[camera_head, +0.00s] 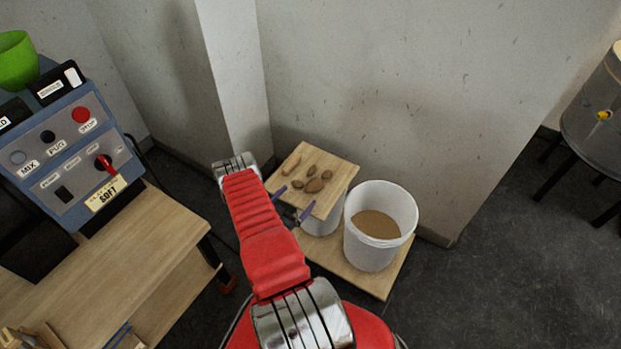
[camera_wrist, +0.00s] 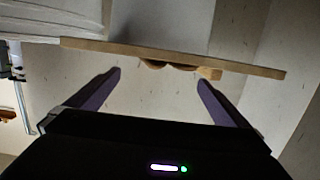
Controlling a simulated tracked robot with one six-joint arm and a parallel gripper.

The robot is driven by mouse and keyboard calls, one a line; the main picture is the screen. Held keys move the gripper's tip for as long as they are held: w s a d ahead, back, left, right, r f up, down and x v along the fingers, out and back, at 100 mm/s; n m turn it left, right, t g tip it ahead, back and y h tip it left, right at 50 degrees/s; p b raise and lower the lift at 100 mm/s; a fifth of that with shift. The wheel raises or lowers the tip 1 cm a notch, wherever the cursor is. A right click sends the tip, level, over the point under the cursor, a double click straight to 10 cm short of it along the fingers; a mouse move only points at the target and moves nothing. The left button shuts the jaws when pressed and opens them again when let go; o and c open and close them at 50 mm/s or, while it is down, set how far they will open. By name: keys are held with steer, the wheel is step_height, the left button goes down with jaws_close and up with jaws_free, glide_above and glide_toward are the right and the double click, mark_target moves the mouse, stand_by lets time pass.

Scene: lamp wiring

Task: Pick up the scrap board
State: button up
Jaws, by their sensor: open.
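The scrap board (camera_head: 340,173) is a light wooden square lying across the top of a white bucket (camera_head: 322,226). Several brown lumps (camera_head: 314,186) and a tan stick-like piece (camera_head: 291,164) lie on it. In the wrist view the board (camera_wrist: 105,47) shows nearly edge-on as a long thin strip, with the lumps (camera_wrist: 168,66) against its lower side in the picture. My gripper (camera_head: 293,203) is at the board's near left edge. Its two purple fingers (camera_wrist: 159,77) are apart with nothing between them, and the board is just beyond the tips. Contact cannot be told.
An open white bucket (camera_head: 382,207) with brown contents stands to the right on a low wooden platform (camera_head: 350,279). Walls (camera_head: 410,90) rise behind. A blue control box (camera_head: 70,150) sits on a wooden bench (camera_head: 140,245) at left.

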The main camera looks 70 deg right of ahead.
mark_target(312, 180)
steer(key=x, duration=0.8)
steer(key=shift+d, duration=0.25)
steer(key=shift+d, duration=0.1)
steer(key=shift+x, duration=2.5)
steer(key=c, duration=1.2)
